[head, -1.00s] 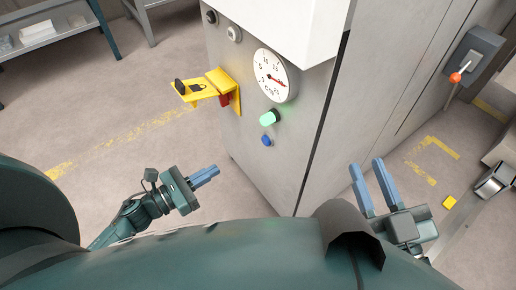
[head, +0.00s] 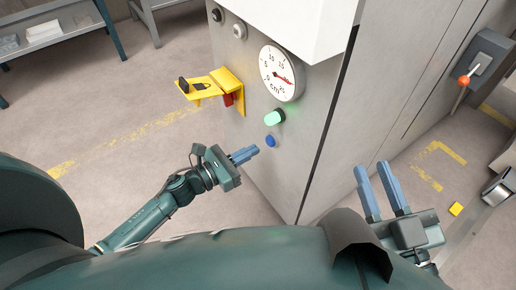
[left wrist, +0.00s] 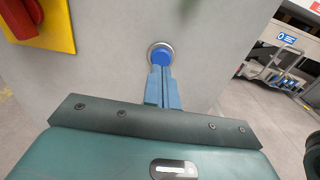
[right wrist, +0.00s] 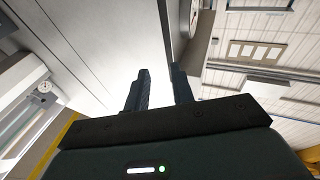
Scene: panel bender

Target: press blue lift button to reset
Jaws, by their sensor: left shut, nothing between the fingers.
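The blue button (head: 270,140) sits on the grey machine panel (head: 275,190), below a lit green button (head: 274,118). It also shows in the left wrist view (left wrist: 160,56) as a blue cap in a silver ring. My left gripper (head: 256,151) is shut and empty, its blue fingertips pointing at the button from the lower left. In the left wrist view the fingertips (left wrist: 161,70) reach just under the button; I cannot tell whether they touch it. My right gripper (head: 376,167) is open and empty, to the right of the machine's corner.
A round dial gauge (head: 282,72) is above the green button. A yellow lockout bracket (head: 213,86) with a red part juts from the panel at left. A grey box with an orange-knobbed lever (head: 464,80) is at right. Floor at left is open.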

